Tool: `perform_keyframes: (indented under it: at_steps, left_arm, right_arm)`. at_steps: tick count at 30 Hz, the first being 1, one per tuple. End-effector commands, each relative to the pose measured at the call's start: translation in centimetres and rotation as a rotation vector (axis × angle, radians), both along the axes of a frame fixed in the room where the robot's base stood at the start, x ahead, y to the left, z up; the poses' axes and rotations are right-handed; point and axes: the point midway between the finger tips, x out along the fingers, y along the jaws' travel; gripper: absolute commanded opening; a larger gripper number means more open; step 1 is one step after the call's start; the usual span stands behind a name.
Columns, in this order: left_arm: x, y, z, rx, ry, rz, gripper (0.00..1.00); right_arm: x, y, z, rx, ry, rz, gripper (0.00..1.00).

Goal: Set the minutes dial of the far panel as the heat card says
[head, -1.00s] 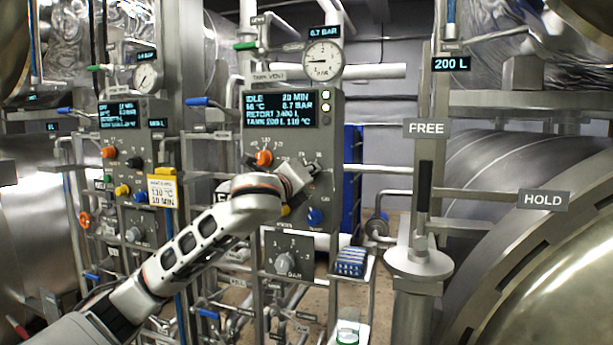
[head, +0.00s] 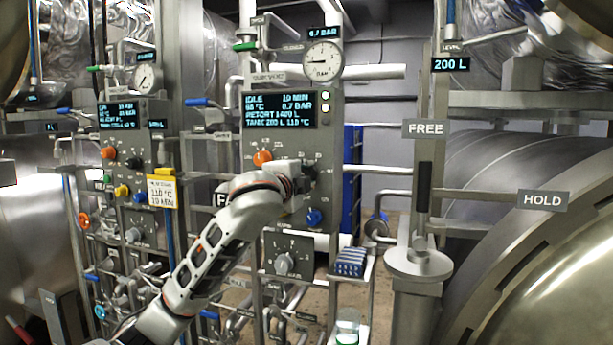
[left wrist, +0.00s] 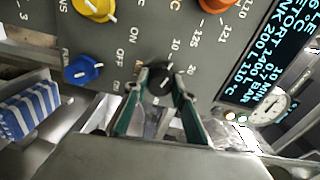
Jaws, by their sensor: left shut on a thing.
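My left gripper (head: 301,184) is at the middle control panel (head: 270,140). In the left wrist view its two green-edged fingers (left wrist: 158,92) are shut on a small black dial (left wrist: 160,73). Marks 10 and 20 show beside this dial, which also shows in part in the head view (head: 311,172). The panel's display (head: 280,109) reads IDLE and 10 MIN. The heat card (head: 162,191), under a yellow clip on the left, reads 110 °C and 10 MIN. My right gripper is not in view.
Orange (head: 262,157) and blue (head: 314,217) knobs sit close to the gripper. A smaller similar panel (head: 125,150) stands at left. A round gauge (head: 322,60) is above.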

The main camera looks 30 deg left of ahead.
Motion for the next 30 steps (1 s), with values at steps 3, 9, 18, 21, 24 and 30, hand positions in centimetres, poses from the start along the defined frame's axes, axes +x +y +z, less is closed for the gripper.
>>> perform_keyframes:
  at_steps: [3,9,18,21,24,30]
  left_arm:
    - [-0.02,0.07,0.06,-0.069,-0.017,0.002,0.04]
    - [-0.01,0.09,0.05,-0.151,-0.037,0.002,0.04]
    - [-0.01,0.1,0.05,-0.194,-0.048,0.002,0.04]
    - [-0.01,0.1,0.05,-0.196,-0.048,0.002,0.04]
    - [-0.01,0.09,0.05,-0.196,-0.048,0.002,0.04]
    - [-0.01,0.08,0.04,-0.195,-0.047,0.002,0.41]
  right_arm:
    - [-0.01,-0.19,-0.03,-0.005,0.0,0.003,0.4]
    - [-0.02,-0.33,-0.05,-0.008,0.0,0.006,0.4]
    - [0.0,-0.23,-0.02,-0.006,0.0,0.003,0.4]
    - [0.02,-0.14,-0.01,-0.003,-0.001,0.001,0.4]
    - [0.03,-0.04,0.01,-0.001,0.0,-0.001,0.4]
    - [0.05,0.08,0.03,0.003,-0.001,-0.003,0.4]
